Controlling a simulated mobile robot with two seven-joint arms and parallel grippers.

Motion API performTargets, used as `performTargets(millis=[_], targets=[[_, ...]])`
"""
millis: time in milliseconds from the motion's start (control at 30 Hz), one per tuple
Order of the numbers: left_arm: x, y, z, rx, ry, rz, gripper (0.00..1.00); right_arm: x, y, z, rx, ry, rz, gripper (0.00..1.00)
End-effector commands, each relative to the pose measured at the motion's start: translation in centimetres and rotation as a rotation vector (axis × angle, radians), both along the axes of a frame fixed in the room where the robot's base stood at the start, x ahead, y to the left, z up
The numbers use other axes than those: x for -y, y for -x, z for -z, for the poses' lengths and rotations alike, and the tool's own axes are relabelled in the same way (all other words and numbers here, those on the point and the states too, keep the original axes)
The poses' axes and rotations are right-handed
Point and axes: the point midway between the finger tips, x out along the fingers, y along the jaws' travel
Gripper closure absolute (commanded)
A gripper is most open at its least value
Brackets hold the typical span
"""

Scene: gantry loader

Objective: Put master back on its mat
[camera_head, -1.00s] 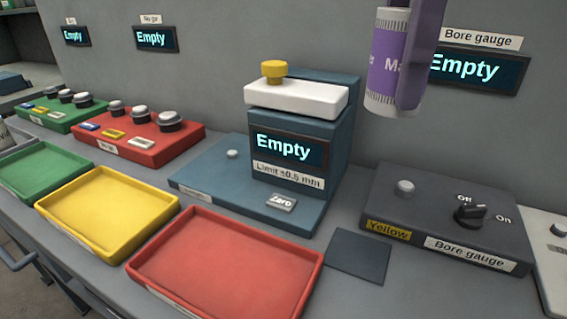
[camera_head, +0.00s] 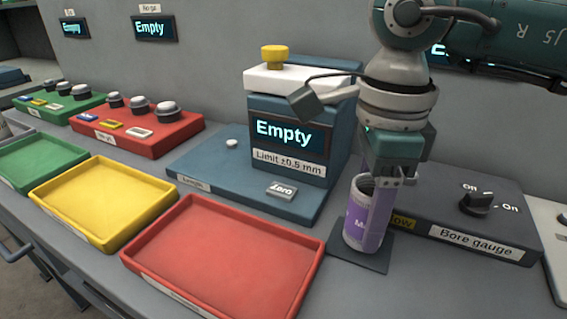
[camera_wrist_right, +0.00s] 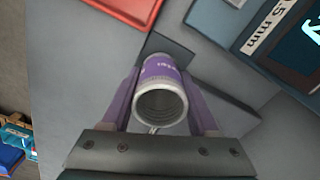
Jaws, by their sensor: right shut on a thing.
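The master is a hollow cylinder with a purple label (camera_head: 367,219) and light ends. It stands about upright over the dark square mat (camera_head: 377,260), between the red tray and the bore gauge base. Whether its bottom touches the mat is hard to tell. My right gripper (camera_head: 378,190) reaches down from above and is shut on the master's upper part. In the right wrist view the master (camera_wrist_right: 161,97) sits between the two purple-grey fingers, its open bore facing the camera, with the mat (camera_wrist_right: 165,45) partly hidden behind it. My left gripper is not in view.
The bore gauge base (camera_head: 480,225) with its On/Off knob stands close to the right. A red tray (camera_head: 225,245) lies to the left, then a yellow tray (camera_head: 100,200) and a green tray (camera_head: 40,160). The length gauge (camera_head: 295,130) reads Empty behind.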

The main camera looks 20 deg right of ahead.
Motion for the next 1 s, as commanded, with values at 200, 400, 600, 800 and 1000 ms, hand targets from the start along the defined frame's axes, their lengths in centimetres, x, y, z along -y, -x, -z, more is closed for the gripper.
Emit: performTargets(millis=[200, 400, 600, 800, 1000], targets=[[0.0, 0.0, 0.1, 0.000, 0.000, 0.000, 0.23, 0.0, -0.1, 0.8, 0.003, 0.000, 0.000, 1.00], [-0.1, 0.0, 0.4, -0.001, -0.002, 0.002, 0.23, 0.0, -0.1, 1.0, 0.003, 0.000, -0.001, 1.00], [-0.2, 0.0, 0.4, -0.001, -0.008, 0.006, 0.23, 0.0, 0.0, 1.1, 0.001, 0.000, -0.001, 0.27], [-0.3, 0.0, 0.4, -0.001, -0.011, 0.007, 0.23, 0.0, 0.0, 1.0, 0.001, 0.000, 0.000, 0.27], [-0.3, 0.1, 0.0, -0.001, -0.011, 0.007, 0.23, 0.0, -0.1, -0.7, 0.005, -0.001, -0.001, 0.27]])
